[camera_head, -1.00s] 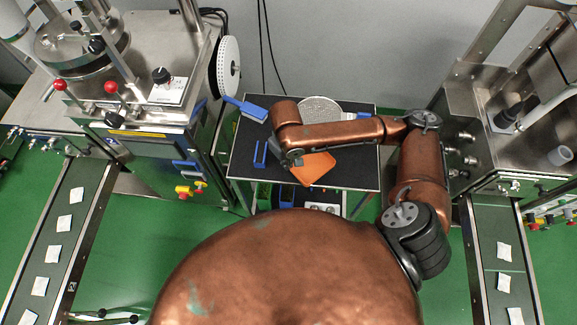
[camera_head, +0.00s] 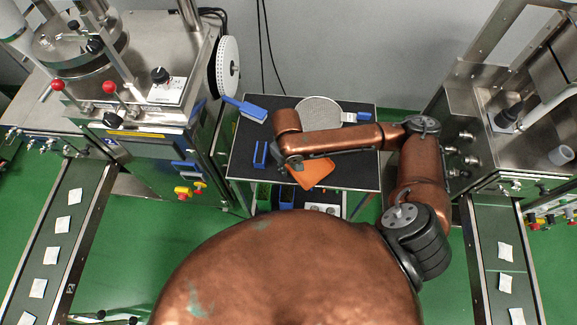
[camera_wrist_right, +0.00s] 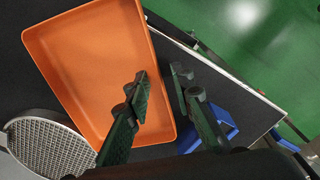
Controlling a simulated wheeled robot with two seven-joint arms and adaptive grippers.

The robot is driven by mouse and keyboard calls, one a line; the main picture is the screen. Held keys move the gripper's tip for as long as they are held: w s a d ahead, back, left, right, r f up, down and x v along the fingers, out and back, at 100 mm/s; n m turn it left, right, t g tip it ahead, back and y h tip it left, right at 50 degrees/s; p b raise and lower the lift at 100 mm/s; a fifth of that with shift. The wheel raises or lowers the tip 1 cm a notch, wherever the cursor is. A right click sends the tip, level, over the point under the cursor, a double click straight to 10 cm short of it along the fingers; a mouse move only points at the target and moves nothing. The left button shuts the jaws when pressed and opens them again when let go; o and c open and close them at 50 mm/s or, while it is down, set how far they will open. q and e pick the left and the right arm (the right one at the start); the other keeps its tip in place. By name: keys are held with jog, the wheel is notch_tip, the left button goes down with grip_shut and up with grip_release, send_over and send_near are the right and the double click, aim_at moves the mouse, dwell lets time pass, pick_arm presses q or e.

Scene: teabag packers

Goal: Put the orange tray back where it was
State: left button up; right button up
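The orange tray (camera_head: 314,174) is at the front edge of the black table top (camera_head: 350,173), partly hidden by my right arm in the head view. In the right wrist view the tray (camera_wrist_right: 85,65) appears empty, with low walls. My right gripper (camera_wrist_right: 162,75) has its fingers apart, one over the inside of the tray and one outside, with the tray's side wall between them. Gaps show beside the wall. Whether the tray rests flat or is slightly raised I cannot tell. My left gripper is not in view.
A round mesh disc (camera_head: 320,112) lies at the back of the table. A blue-handled tool (camera_head: 246,108) and a narrow blue holder (camera_head: 260,154) are at its left. Blue bins (camera_head: 287,194) sit below. Machines with conveyors flank the table.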

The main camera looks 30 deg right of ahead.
jog(key=shift+r, duration=0.1)
notch_tip(320, 180, up, 12)
jog(key=p, duration=0.2)
jog(key=shift+a, duration=0.15)
dwell(0.7)
